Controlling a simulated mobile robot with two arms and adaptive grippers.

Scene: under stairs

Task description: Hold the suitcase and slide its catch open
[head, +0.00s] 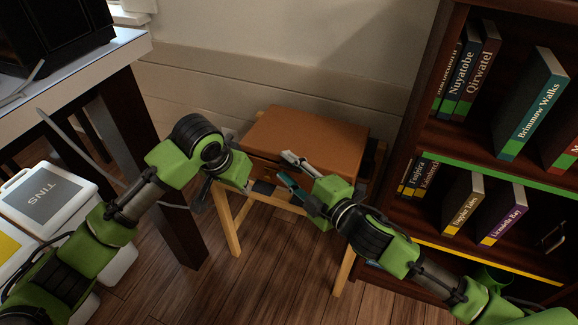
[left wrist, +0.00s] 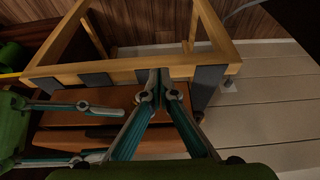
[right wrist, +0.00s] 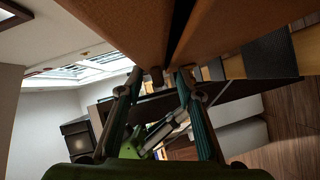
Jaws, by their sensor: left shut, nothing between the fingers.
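The brown suitcase (head: 310,138) lies flat on a wooden rack (head: 231,228) against the wall. Its front face is partly hidden by my grippers; it also shows in the left wrist view (left wrist: 60,141). My left gripper (left wrist: 160,80) is shut and empty, its tips by the rack's bar below the suitcase front. My right gripper (head: 282,166) is open at the suitcase front, fingers spread. In the right wrist view, a small brown knob (right wrist: 157,76) shows between its fingers, below a dark gap in the suitcase; I cannot tell whether it is the catch.
A bookcase (head: 408,215) with several books stands close on the right. A table (head: 128,50) with dark legs stands on the left. White boxes (head: 82,203), one marked TINS, sit at the lower left. The wooden floor (head: 200,285) in front is clear.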

